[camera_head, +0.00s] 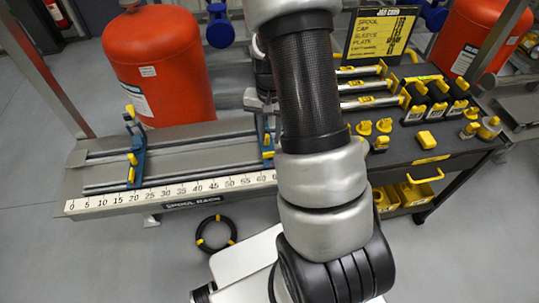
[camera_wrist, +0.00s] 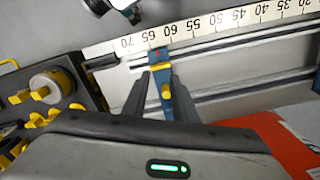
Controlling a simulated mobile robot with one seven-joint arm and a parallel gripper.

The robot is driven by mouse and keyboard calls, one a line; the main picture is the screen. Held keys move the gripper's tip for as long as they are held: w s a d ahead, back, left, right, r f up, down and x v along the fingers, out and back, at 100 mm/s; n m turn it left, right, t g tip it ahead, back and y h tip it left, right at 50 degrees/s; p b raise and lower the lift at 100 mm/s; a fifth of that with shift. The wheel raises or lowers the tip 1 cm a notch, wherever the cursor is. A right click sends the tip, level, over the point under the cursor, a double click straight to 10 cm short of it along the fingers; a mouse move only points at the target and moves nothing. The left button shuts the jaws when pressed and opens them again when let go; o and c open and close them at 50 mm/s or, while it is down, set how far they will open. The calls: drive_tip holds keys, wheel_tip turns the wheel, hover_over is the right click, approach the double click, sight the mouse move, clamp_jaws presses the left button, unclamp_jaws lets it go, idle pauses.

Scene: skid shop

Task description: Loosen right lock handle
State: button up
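The right lock handle is a small yellow lever on a blue clamp bracket of the spool rack. In the head view, the right bracket (camera_head: 267,143) stands near the 60 mark, partly behind my arm. In the wrist view, its yellow lever (camera_wrist: 167,91) shows against the blue bracket (camera_wrist: 184,106). My gripper (camera_wrist: 160,82) has its two dark fingers apart, one on each side of the bracket and lever. Contact cannot be told. The left bracket (camera_head: 137,157), also with yellow levers, stands near the 20 mark. My arm hides most of my gripper in the head view.
The rack's ruler (camera_head: 180,190) runs along its front edge. A red tank (camera_head: 160,65) stands behind the rack. A dark cart (camera_head: 405,153) with yellow-handled tools stands at the right. A black coil (camera_head: 215,233) lies on the floor.

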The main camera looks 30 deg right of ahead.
drive_tip(key=shift+r, duration=0.1)
drive_tip(key=n, duration=0.2)
drive_tip(key=n+b, duration=0.1)
drive_tip(key=n, duration=0.1)
drive_tip(key=shift+r, duration=0.4)
drive_tip(key=s+a+r+n+t+p, duration=0.1)
drive_tip(key=s+a+r, duration=0.2)
drive_tip(key=r, duration=0.5)
drive_tip(key=s+a+r+n+t, duration=0.1)
drive_tip(key=s+a+r+t, duration=0.15)
drive_tip(key=r, duration=0.55)
drive_tip(key=s+a+r+n+p, duration=0.1)
drive_tip(key=s+a+r, duration=0.25)
drive_tip(key=r, duration=0.45)
drive_tip(key=s+a+r+t, duration=0.2)
drive_tip(key=s+a+r, duration=0.1)
drive_tip(key=s, duration=0.4)
drive_tip(key=shift+s+a+r+n, duration=0.25)
drive_tip(key=shift+s+r+n, duration=0.1)
drive_tip(key=shift+r, duration=0.4)
